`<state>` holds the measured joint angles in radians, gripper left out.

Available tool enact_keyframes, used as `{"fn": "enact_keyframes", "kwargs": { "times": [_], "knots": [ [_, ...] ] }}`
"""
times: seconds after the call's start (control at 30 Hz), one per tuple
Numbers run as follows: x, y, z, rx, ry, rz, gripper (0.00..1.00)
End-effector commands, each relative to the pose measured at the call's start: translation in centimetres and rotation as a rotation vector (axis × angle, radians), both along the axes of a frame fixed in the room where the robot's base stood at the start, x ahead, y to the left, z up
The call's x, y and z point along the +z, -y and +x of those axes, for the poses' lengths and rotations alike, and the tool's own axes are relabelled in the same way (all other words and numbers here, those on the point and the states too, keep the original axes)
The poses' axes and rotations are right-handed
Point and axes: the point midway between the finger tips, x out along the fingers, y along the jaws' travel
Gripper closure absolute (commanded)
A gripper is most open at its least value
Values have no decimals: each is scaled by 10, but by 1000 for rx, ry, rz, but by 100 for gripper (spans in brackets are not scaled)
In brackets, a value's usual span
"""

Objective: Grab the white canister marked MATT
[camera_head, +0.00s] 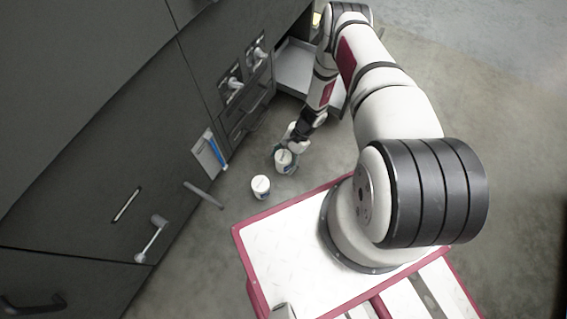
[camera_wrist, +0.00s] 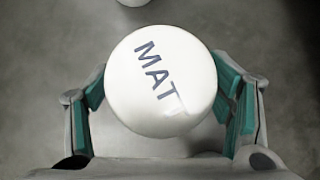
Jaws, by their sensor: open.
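The white canister marked MATT (camera_wrist: 160,80) fills the middle of the wrist view, its round top with dark letters facing the camera. My gripper (camera_wrist: 162,92) is open, with one green-padded finger on each side of the canister. The right finger looks very close to its side; I cannot tell whether it touches. In the head view, a white canister (camera_head: 284,157) stands on the floor at my gripper (camera_head: 283,161), and it appears to be the same one. Its letters are too small to read there.
A second white canister (camera_head: 261,186) stands on the floor, nearer my base. The edge of a white thing (camera_wrist: 133,2) shows at the top of the wrist view. Dark cabinets (camera_head: 130,130) with protruding handles line the left. An open drawer (camera_head: 296,66) is behind my gripper. Grey floor is clear at right.

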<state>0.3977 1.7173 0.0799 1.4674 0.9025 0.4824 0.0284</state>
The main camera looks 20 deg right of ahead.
Motion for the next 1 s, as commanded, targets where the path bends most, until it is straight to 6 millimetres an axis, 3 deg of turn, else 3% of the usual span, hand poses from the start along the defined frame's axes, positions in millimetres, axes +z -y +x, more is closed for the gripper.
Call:
{"fn": "enact_keyframes", "kwargs": {
  "times": [0.17, 0.4, 0.47, 0.77, 1.0],
  "knots": [
    [1, 0, 1, -1, 1, -1, 26],
    [1, 0, 1, -1, 1, -1, 78],
    [1, 0, 1, -1, 1, -1, 88],
    [6, 0, 1, -1, 2, 0, 88],
    [45, 1, 2, -1, 2, 0, 88]
  ]
}}
